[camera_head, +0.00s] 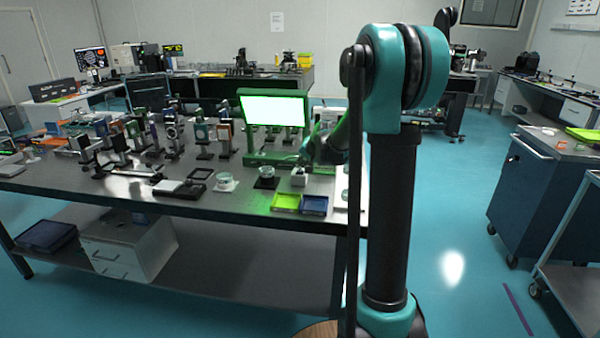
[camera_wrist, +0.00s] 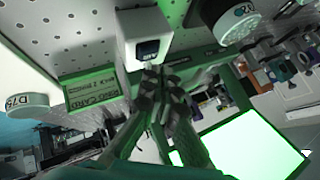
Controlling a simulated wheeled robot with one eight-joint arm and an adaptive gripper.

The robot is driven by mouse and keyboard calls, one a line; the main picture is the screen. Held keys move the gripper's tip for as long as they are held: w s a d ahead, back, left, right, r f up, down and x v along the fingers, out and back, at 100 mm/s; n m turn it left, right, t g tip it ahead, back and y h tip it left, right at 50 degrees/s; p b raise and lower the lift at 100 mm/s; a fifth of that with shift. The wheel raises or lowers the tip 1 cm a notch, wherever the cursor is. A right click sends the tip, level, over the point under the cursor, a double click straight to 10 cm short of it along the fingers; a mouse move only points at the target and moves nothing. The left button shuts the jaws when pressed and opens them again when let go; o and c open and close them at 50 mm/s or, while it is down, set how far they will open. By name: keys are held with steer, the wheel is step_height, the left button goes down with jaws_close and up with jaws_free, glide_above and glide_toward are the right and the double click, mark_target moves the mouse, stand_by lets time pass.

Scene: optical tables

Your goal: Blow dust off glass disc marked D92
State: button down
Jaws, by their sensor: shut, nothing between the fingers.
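My gripper (camera_wrist: 155,72) is shut and empty, with its fingertips close to a white block (camera_wrist: 142,22) that has a dark recess or insert in its face. I cannot tell whether they touch. In the head view my gripper (camera_head: 303,162) is just above this block (camera_head: 299,180). Glass pieces sit on a black stand (camera_head: 266,183) and a white stand (camera_head: 224,187) to its left. Another round stand (camera_wrist: 20,112) at left seems to read D75. I cannot clearly read D92.
A yellow-green tray (camera_head: 285,201) and a blue tray (camera_head: 314,205) lie at the table's front edge. A bright green-framed panel (camera_head: 272,108) stands behind the block. Optical mounts (camera_head: 120,140) crowd the left. A dark flat case (camera_head: 180,189) lies near the front.

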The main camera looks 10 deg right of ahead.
mark_target(301, 172)
steer(key=shift+f, duration=0.15)
steer(key=shift+f, duration=0.25)
steer(key=shift+f, duration=0.45)
stand_by(1.1)
steer(key=shift+r, duration=0.85)
steer(key=shift+r, duration=0.1)
steer(key=shift+r, duration=2.4)
